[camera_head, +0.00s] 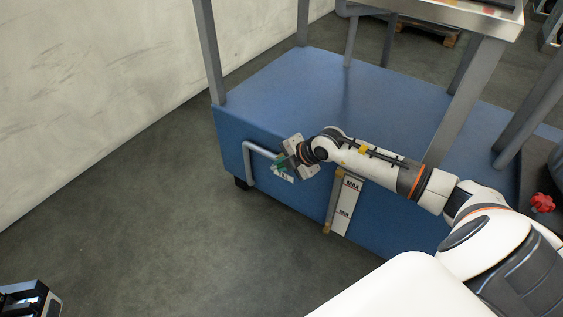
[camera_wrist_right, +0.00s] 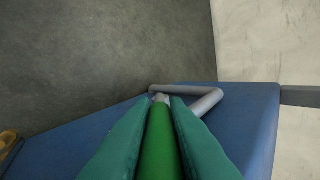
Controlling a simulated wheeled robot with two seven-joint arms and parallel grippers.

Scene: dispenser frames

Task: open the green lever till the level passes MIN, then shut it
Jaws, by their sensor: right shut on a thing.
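The green lever (camera_wrist_right: 160,148) lies between the two teal fingers of my right gripper (camera_wrist_right: 160,125), which is shut on it. In the head view my right gripper (camera_head: 287,163) is at the front left of the blue tank, beside the grey bent pipe (camera_head: 258,149), and hides most of the lever. A white label (camera_head: 284,177) sits just below it. The level gauge is an amber tube (camera_head: 331,203) beside a white scale plate (camera_head: 345,206) marked MAX above and MIN below. The liquid level is too small to read. My left gripper (camera_head: 30,298) is partly visible at the bottom left corner.
The blue tank (camera_head: 300,85) stands inside grey frame posts (camera_head: 209,52). A pale wall (camera_head: 90,70) is on the left. The grey floor (camera_head: 150,220) in front of the tank is clear. A red knob (camera_head: 541,202) is at the right edge.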

